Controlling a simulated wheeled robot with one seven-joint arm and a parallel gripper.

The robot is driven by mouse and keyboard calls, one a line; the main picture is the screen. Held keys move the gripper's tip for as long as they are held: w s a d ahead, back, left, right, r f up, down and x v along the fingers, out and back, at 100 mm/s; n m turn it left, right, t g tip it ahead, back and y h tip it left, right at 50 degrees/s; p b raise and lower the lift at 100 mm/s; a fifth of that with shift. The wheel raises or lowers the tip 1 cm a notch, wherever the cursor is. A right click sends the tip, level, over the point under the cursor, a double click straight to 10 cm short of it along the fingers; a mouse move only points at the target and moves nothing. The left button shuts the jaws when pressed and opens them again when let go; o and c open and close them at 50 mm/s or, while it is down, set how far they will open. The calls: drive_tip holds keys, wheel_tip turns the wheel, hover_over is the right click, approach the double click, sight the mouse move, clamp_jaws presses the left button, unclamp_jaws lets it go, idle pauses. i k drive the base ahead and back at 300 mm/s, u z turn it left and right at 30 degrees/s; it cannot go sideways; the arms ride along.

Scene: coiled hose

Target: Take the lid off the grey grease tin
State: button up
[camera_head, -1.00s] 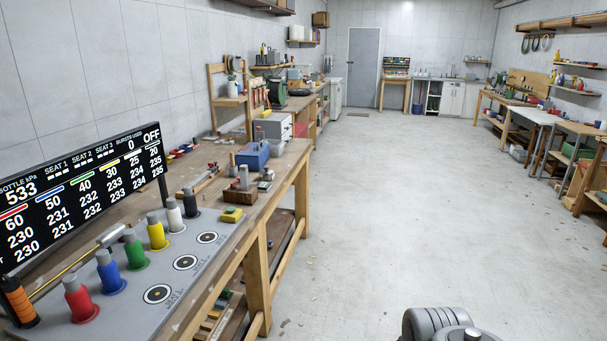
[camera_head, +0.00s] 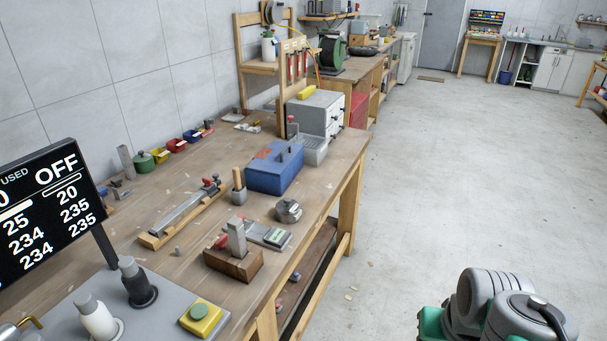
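A small round grey metal object (camera_head: 288,210) stands on the workbench (camera_head: 330,160), near its right edge and in front of the blue toolbox. It looks like the grey grease tin, but it is too small to tell its lid apart for sure. Grey and green parts of my own arm show at the bottom right, over the floor and apart from the bench. My gripper's fingers are not in view.
A blue toolbox (camera_head: 274,166) stands behind the round object. A wooden block with a grey piece (camera_head: 233,258) and a flat grey-green item (camera_head: 268,235) lie in front. The black display (camera_head: 45,210) fills the left.

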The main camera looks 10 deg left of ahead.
sight(287, 206)
drive_tip(key=i, duration=2.3)
drive_tip(key=u, duration=5.2)
